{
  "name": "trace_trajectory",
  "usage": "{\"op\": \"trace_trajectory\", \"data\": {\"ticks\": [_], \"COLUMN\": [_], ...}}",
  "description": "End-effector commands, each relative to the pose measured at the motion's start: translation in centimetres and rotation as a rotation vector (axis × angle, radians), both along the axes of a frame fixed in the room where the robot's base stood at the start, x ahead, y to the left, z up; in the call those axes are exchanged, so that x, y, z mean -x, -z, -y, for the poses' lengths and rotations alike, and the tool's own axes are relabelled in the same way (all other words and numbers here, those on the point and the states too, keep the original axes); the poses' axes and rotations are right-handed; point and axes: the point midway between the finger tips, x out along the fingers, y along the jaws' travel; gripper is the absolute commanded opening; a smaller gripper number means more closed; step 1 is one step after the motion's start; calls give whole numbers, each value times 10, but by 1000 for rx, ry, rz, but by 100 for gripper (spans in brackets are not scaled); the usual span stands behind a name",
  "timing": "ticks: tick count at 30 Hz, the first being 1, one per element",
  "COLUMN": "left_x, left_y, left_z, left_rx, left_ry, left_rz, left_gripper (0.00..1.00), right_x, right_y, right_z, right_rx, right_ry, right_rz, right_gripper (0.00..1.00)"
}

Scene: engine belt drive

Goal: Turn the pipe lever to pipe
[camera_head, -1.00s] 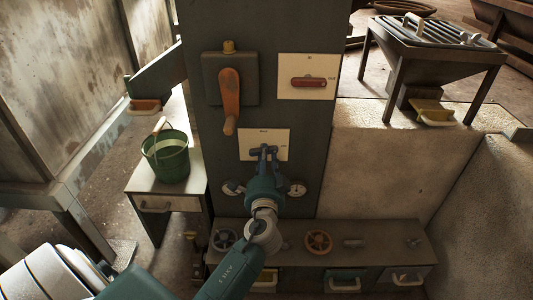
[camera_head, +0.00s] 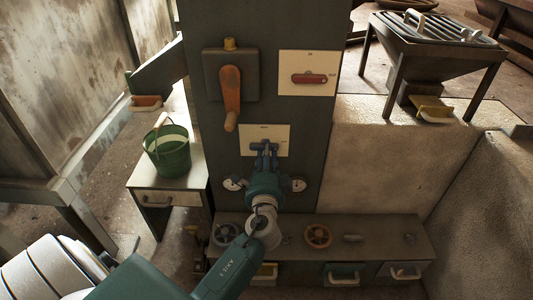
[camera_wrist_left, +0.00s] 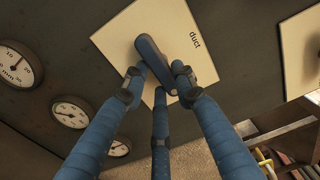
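The pipe lever is a dark blue handle on a cream plate (camera_head: 281,137) low on the dark panel. In the left wrist view the lever (camera_wrist_left: 150,52) lies slanted across its plate, and the word "duct" shows at one side. My left gripper (camera_head: 266,150) reaches up to the lever from below. In the left wrist view its blue fingers (camera_wrist_left: 159,80) lie close on both sides of the lever and appear shut on it. The third finger is below the lever. A "pipe" mark cannot be read. My right gripper is not in view.
Above are an orange lever (camera_head: 231,95) and a plate with a red handle (camera_head: 310,78). Small gauges (camera_head: 297,184) flank my left wrist. A green bucket (camera_head: 168,155) is on the left table.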

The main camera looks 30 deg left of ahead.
Motion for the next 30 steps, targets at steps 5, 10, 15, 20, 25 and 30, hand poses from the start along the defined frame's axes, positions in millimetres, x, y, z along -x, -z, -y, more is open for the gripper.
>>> {"op": "trace_trajectory", "data": {"ticks": [5,10,15,20,25,30], "left_x": [0,1,12,39,70,92], "left_y": [0,0,1,2,2,2], "left_z": [0,0,7,23,42,56], "left_rx": [1,2,4,5,4,3], "left_ry": [0,-2,-1,-1,-1,0], "left_rz": [0,0,-1,-3,-3,-3], "left_gripper": [44,44,44,44,44,44], "right_x": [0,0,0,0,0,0], "right_y": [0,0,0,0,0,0], "right_z": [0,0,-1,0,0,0], "right_rx": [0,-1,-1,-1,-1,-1], "right_ry": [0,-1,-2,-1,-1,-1], "right_rz": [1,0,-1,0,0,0], "right_gripper": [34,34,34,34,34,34]}}
